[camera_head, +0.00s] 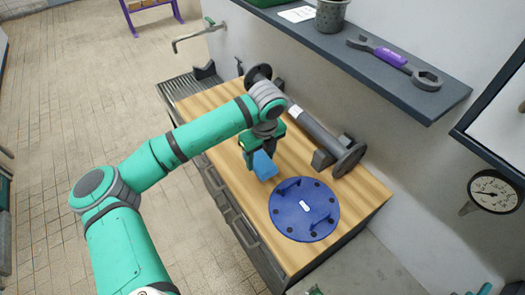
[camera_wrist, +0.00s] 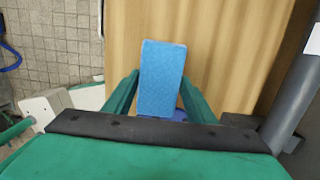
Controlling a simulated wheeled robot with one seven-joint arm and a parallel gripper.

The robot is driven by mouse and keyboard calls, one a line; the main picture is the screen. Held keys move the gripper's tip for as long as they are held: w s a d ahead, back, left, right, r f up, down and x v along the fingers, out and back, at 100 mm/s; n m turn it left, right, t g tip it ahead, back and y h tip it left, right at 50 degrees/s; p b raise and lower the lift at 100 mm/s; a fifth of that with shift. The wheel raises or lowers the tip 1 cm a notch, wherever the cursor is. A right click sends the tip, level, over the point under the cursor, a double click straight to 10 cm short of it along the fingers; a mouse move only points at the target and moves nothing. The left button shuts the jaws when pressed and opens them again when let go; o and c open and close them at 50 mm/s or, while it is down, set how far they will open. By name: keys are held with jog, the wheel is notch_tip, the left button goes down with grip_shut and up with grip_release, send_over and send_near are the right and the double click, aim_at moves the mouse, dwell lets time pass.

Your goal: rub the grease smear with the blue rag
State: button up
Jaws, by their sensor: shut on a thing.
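My gripper (camera_head: 256,158) is over the wooden worktop, just beyond the blue round plate. It is shut on the blue rag (camera_head: 264,166), a light blue block-like piece. In the wrist view the blue rag (camera_wrist: 162,78) stands between the two green fingers, with bare wood behind it. I cannot tell whether the rag touches the wood. I see no grease smear in either view; the arm, gripper and rag hide part of the worktop.
The blue flanged disc (camera_head: 304,208) lies on the wooden worktop (camera_head: 355,197). A grey flanged pipe (camera_head: 318,134) lies along the back by the wall. A shelf (camera_head: 340,48) with a purple-handled wrench (camera_head: 395,62) overhangs it. A tap (camera_head: 196,36) is at the far left.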

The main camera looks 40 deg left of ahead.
jog(key=shift+s+a+r, duration=0.1)
jog(key=shift+a+r, duration=0.05)
jog(key=shift+r, duration=1.5)
